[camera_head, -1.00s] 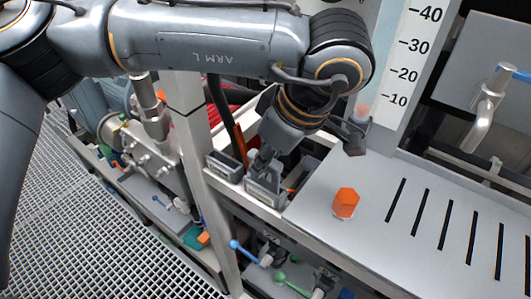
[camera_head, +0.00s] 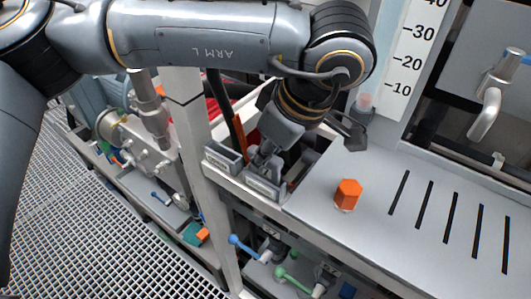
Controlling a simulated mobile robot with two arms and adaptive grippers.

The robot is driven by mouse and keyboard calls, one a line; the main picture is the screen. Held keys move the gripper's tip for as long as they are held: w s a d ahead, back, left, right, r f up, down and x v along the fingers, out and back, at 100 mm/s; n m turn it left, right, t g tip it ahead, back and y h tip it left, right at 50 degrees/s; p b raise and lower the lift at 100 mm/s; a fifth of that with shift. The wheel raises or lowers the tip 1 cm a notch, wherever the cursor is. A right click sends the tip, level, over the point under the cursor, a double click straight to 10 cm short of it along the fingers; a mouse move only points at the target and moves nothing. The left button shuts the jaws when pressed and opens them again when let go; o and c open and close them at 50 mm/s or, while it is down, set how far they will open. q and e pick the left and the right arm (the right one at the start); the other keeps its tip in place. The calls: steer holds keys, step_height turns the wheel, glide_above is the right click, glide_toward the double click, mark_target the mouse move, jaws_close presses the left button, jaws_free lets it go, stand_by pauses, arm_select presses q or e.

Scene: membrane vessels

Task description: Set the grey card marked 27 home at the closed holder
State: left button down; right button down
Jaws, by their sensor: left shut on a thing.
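My left gripper (camera_head: 267,158) reaches down from the upper middle of the head view, over the narrow bay left of the grey deck. It is shut on a small grey piece just above or in the right-hand of two grey slotted holders (camera_head: 265,187). I take this piece to be the grey card, but its number cannot be read and the fingers and wrist hide most of it. The other grey holder (camera_head: 224,156) stands to the left of the gripper. I cannot tell which holder is closed, or how deep the card sits. My right gripper is not in view.
An orange hex knob (camera_head: 348,195) stands on the slotted grey deck (camera_head: 325,215), right of the gripper. A grey post (camera_head: 200,150) rises close on the left. Blue (camera_head: 247,247) and green (camera_head: 292,277) levers lie below. A scale board (camera_head: 405,65) stands behind.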

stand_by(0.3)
arm_select(q)
steer(key=c, duration=1.2)
jaws_free()
steer(key=v, duration=1.2)
steer(key=shift+a, duration=0.1)
